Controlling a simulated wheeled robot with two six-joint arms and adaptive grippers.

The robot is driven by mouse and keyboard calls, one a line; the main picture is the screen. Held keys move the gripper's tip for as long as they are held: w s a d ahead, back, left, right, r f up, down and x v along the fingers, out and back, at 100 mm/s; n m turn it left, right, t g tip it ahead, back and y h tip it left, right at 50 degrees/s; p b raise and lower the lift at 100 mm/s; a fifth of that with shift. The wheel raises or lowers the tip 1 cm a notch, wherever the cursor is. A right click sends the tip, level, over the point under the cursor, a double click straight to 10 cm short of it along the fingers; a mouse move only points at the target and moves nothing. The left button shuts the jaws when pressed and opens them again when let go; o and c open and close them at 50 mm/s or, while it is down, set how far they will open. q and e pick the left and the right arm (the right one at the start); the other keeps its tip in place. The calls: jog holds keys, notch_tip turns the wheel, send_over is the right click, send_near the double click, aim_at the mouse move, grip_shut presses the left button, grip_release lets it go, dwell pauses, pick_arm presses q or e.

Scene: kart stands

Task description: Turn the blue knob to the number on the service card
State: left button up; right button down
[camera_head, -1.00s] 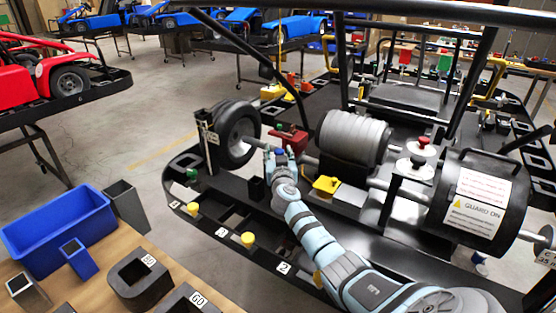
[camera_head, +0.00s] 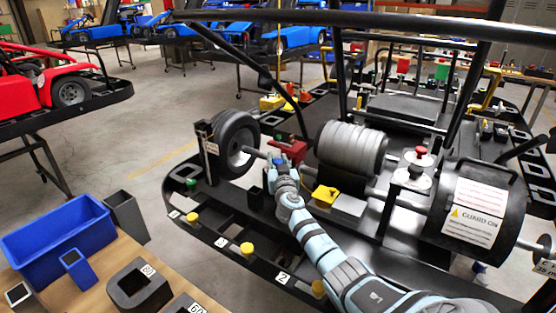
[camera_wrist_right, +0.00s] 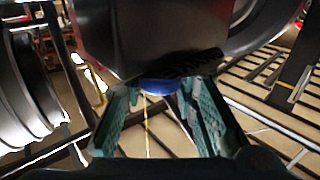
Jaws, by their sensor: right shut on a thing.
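The blue knob (camera_head: 279,161) is small and sits in front of the red block, mostly hidden by my right gripper (camera_head: 283,169). In the right wrist view the blue knob (camera_wrist_right: 160,86) shows as a blue rounded edge under a dark body, between the fingertips of my right gripper (camera_wrist_right: 160,97). The right gripper is shut on it. The number or pointer on the knob cannot be read. My left gripper is not in view.
A dark wheel (camera_head: 236,140) stands left of the gripper, and a red block (camera_head: 292,150) lies just behind it.

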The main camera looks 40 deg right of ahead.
jog(key=shift+r+n+t+y+p, duration=0.25)
jog(key=shift+n+t+y+p, duration=0.2)
jog(key=shift+y+p, duration=0.25)
jog(key=shift+d+n+t+y, duration=0.1)
jog(key=shift+n+t+y, duration=0.15)
jog(key=shift+n+y, duration=0.25)
jog(key=shift+f+n+t+y, duration=0.15)
jog(key=shift+n+t+y, duration=0.25)
jog(key=shift+y, duration=0.2)
jog(key=n+y+b, duration=0.1)
jog(key=y+b, duration=0.1)
jog(key=b, duration=0.3)
jog(key=n+y+b, duration=0.2)
jog(key=b, duration=0.2)
jog(key=n+t+y+b, duration=0.1)
jog(key=y+b, duration=0.1)
jog(key=b, duration=0.3)
jog(key=shift+f+y+b, duration=0.25)
jog(key=shift+y+b, duration=0.1)
jog(key=shift+y, duration=0.05)
jog(key=shift+r+n+y+b, duration=0.15)
jog(key=shift+n+y+b, duration=0.2)
jog(key=shift+b, duration=0.2)
